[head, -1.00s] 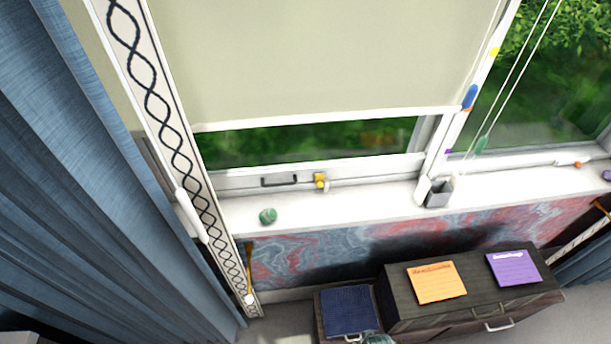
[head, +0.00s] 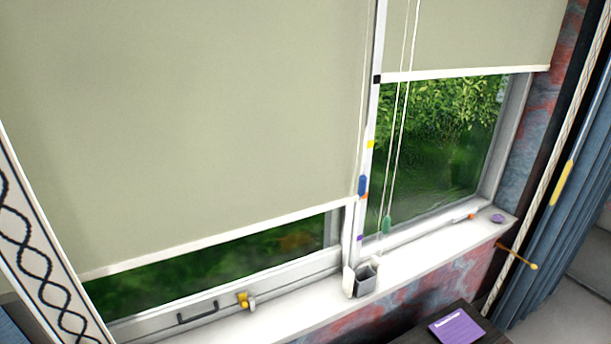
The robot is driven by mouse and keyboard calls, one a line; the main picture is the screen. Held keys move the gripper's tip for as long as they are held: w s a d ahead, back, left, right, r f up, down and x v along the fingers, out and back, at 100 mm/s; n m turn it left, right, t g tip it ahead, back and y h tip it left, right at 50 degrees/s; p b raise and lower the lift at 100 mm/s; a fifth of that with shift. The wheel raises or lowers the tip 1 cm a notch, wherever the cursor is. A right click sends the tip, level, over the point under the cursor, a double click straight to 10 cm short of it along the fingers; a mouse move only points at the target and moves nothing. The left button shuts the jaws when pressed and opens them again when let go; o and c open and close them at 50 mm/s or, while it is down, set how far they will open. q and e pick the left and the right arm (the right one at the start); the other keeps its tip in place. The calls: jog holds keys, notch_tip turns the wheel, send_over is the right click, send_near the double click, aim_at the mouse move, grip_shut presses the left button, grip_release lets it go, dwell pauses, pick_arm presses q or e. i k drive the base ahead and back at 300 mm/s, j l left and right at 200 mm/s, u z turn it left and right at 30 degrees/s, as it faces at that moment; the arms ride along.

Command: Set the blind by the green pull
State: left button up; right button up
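The green pull (head: 387,225) hangs at the lower end of white cords (head: 401,120) in front of the right window pane, just above the sill. The right blind (head: 470,35) is partly lowered, with its white bottom bar above the garden view. A blue pull (head: 362,186) hangs left of the green one, beside the window post. The left blind (head: 190,120) is lowered over most of its window. Neither of my grippers shows in the head view.
The white sill (head: 310,312) holds a grey square cup (head: 365,281) below the green pull and a purple item (head: 497,218) at the right. A dark cabinet (head: 425,330) with a purple note (head: 457,328) stands below. A blue curtain (head: 570,205) hangs at the right.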

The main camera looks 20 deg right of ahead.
aim_at(387, 220)
jog(key=z, duration=1.4)
jog(key=l+u, duration=0.1)
jog(key=l, duration=0.1)
